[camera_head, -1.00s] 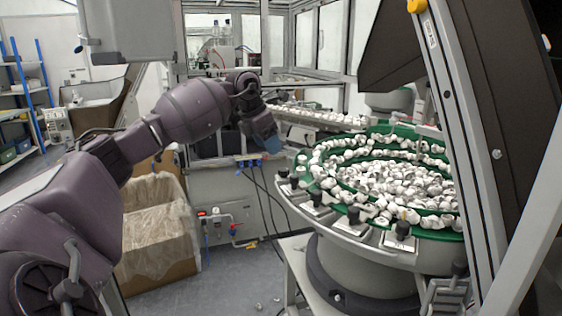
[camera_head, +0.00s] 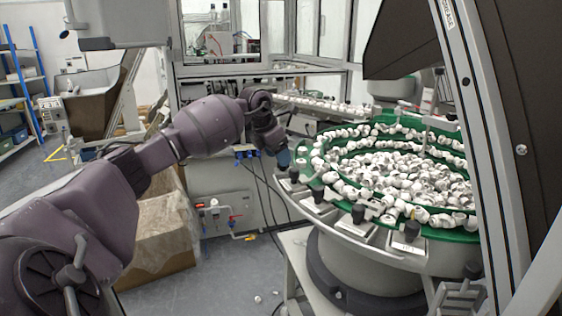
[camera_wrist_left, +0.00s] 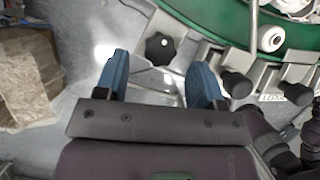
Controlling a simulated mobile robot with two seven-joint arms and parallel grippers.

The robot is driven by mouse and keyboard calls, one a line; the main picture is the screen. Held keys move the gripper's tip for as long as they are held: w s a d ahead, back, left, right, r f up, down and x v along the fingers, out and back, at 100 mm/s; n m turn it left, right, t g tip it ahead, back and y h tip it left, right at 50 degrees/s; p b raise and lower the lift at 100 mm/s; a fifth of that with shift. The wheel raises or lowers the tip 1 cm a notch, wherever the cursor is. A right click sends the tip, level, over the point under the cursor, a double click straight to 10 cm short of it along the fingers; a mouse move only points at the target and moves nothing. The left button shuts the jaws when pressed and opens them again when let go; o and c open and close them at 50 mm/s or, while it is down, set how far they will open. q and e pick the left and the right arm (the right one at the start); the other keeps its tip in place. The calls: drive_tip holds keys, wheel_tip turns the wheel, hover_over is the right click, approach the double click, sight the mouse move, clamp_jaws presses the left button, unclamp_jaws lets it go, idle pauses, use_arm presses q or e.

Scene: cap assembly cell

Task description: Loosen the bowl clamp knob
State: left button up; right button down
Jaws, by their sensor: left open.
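A black star-shaped knob (camera_wrist_left: 160,48) shows in the left wrist view, beside the feeder bowl's green rim (camera_wrist_left: 222,20). My left gripper (camera_wrist_left: 158,64) is open and empty, with its two blue fingers spread. The knob lies just ahead of the fingertips, near the middle of the gap; I cannot tell how far below. In the head view my left gripper (camera_head: 283,158) is at the left edge of the feeder bowl (camera_head: 455,228), which is full of white caps. I cannot make out the star knob there. My right gripper is out of view.
Several black cylindrical knobs (camera_head: 358,213) stand on brackets around the bowl's edge; two (camera_wrist_left: 235,83) are right of my right-hand finger. A cardboard box (camera_head: 155,245) stands on the floor at left. A slanted metal frame (camera_head: 480,130) rises at right.

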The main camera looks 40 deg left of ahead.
use_arm(q)
drive_tip(key=shift+x, duration=1.15)
drive_tip(key=shift+c, duration=0.2)
drive_tip(key=c, duration=0.9)
